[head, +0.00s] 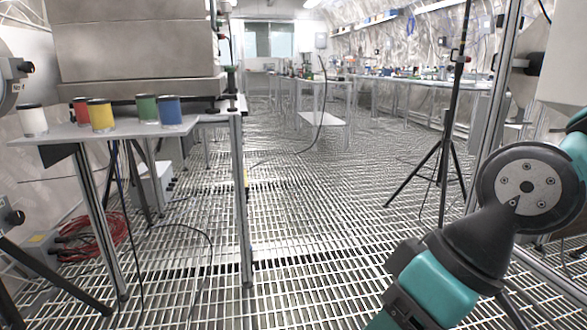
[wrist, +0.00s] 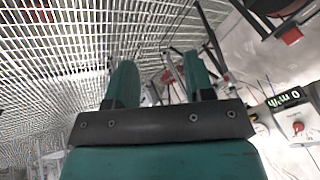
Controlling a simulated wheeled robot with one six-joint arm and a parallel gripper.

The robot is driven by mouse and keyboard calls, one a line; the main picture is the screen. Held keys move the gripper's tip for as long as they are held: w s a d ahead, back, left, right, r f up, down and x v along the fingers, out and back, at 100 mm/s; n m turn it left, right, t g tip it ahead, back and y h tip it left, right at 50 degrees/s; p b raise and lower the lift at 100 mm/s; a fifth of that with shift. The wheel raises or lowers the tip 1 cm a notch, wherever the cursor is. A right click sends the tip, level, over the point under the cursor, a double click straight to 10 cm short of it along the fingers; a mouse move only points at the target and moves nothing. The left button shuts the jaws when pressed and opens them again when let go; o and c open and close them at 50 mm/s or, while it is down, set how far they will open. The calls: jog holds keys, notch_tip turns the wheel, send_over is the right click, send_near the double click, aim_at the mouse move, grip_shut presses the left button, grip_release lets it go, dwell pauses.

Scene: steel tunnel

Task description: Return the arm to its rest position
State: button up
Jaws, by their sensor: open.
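My arm (head: 440,275) shows teal and black at the lower right of the head view, folded at a round joint with a grey bolted cap. My gripper is outside the head view. In the wrist view my gripper (wrist: 160,85) shows two teal fingers on a dark bracket. The fingers stand apart with nothing between them, so it is open and empty. Beyond the fingers are the grating floor and, at right, some equipment.
A table (head: 110,131) at left holds white (head: 33,120), red (head: 81,111), yellow (head: 101,116), green (head: 147,108) and blue (head: 170,110) cans. A black tripod (head: 442,150) and a metal frame post (head: 497,100) stand near my arm. The grating floor (head: 320,230) is clear in the middle.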

jog(key=s+d+r+m+h+p, duration=0.1)
jog(key=s+d+m+h, duration=0.15)
jog(key=d, duration=0.35)
notch_tip(320, 180, up, 38)
jog(key=n+y+p, duration=0.1)
jog(key=p, duration=3.6)
jog(key=shift+s+a+f, duration=0.2)
jog(key=shift+a, duration=0.15)
jog(key=shift+c, duration=0.6)
jog(key=shift+a, duration=0.15)
